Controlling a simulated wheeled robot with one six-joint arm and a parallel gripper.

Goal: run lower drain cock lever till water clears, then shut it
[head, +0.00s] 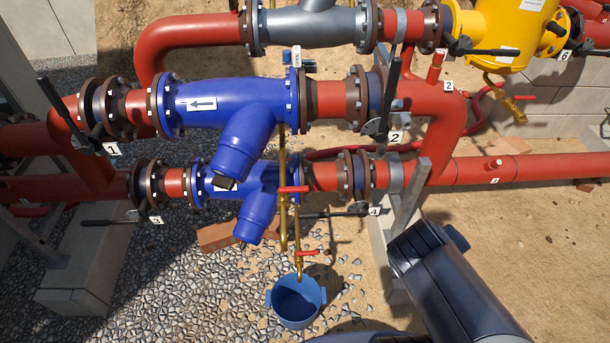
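The lower drain cock lever (308,253) is a small red handle on a thin vertical brass pipe (298,232). It points right, roughly crosswise to the pipe. A second red lever (293,189) sits higher, on the brass pipework in front of the lower blue strainer body (258,212), also crosswise. A blue bucket (275,297) stands on the gravel under the brass outlet. I see no clear stream of water, and the bucket's contents are too dark to tell. My arm's dark grey links show at the lower right; my gripper is not in view.
Red flanged pipes (480,170) and a larger blue strainer body (220,100) stand above and behind. Black valve levers, such as one (330,214) by label 4, stick out near the cock. A grey upright post (410,195) stands right of it. Bare sand lies right of the bucket.

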